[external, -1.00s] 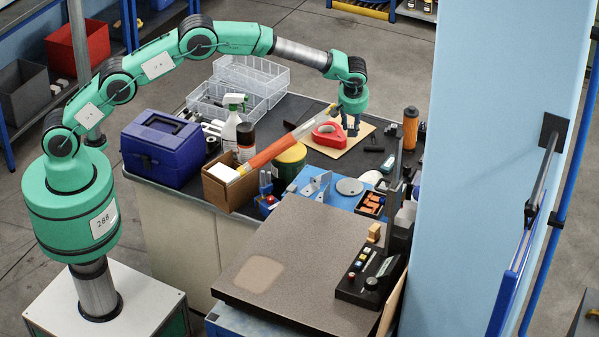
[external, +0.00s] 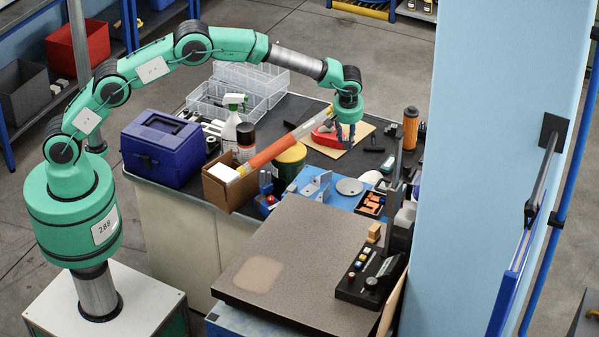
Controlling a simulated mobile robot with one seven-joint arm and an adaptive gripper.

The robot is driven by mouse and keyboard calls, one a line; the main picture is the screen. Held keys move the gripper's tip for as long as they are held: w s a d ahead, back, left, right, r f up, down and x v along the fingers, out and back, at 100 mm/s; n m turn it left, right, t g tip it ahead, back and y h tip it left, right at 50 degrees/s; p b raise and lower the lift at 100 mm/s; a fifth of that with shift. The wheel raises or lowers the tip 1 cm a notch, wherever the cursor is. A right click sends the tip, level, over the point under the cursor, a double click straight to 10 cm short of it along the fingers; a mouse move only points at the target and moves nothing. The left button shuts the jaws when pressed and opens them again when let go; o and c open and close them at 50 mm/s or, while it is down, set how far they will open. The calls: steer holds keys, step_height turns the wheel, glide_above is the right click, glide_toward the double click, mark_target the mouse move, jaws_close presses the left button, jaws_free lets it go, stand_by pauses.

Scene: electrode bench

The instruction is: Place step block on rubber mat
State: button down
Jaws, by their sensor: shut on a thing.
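My gripper (external: 345,144) points down at the right side of the red ring-shaped thing (external: 323,138), over the tan board (external: 312,146). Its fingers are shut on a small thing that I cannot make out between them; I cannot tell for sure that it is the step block. The step block does not show clearly anywhere else. A blue flat mat or plate (external: 335,194) lies nearer the camera, with grey metal parts and a dark tray on it. I cannot tell whether this is the rubber mat.
An orange tube (external: 270,152) leans up from a cardboard box (external: 222,190), left of my gripper. An orange bottle (external: 410,128) stands to the right. A dark upright post (external: 395,180) rises beside the blue plate. The stone-like plate (external: 300,255) in front is mostly clear.

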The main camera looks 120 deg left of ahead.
step_height(320, 180, down, 14)
steer(key=shift+r+b, duration=0.25)
steer(key=shift+b, duration=0.9)
steer(key=shift+a, duration=0.1)
steer(key=a+b, duration=0.1)
steer(key=a, duration=0.2)
steer(key=shift+a+f, duration=0.1)
steer(key=shift+a, duration=0.2)
steer(key=shift+a+f, duration=0.1)
steer(key=shift+f, duration=0.45)
steer(key=shift+f, duration=0.1)
steer(key=c, duration=1.4)
jaws_free()
